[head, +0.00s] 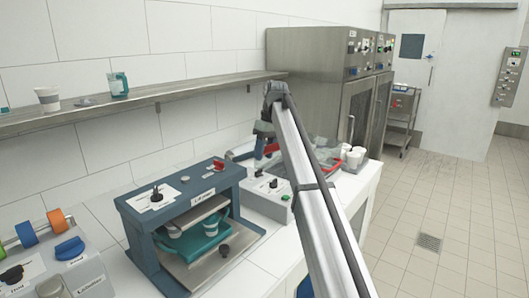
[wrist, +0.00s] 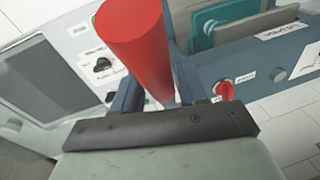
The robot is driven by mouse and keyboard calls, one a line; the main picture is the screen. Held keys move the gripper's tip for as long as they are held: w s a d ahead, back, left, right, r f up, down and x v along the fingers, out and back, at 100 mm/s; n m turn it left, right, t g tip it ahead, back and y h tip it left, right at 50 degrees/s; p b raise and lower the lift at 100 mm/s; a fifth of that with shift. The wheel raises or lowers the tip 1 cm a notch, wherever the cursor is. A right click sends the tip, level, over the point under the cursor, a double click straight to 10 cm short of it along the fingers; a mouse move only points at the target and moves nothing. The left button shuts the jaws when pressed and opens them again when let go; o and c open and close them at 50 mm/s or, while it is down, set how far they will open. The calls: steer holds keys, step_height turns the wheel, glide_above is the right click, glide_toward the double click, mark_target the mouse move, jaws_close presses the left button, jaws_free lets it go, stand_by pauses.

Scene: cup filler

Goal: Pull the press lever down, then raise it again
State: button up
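The press lever has a thick red handle (wrist: 135,40), seen large in the wrist view. In the head view the red grip (head: 272,149) shows just below my gripper (head: 266,132), with a blue arm (head: 240,155) running from it to the left. In the wrist view my gripper (wrist: 158,92) has its dark fingers close together, one on each side of the red handle. The fingers look shut on the handle. Part of the left finger is hidden behind it. In the head view my arm hides much of the press.
A blue-grey machine (head: 205,186) with cups in its open bay stands to the left. A long shelf (head: 150,106) with cups runs above the worktop along the wall. White cups (head: 353,158) stand to the right of my arm. A steel cabinet (head: 310,95) stands behind.

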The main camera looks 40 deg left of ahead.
steer(key=shift+o, duration=1.1)
steer(key=shift+f, duration=0.15)
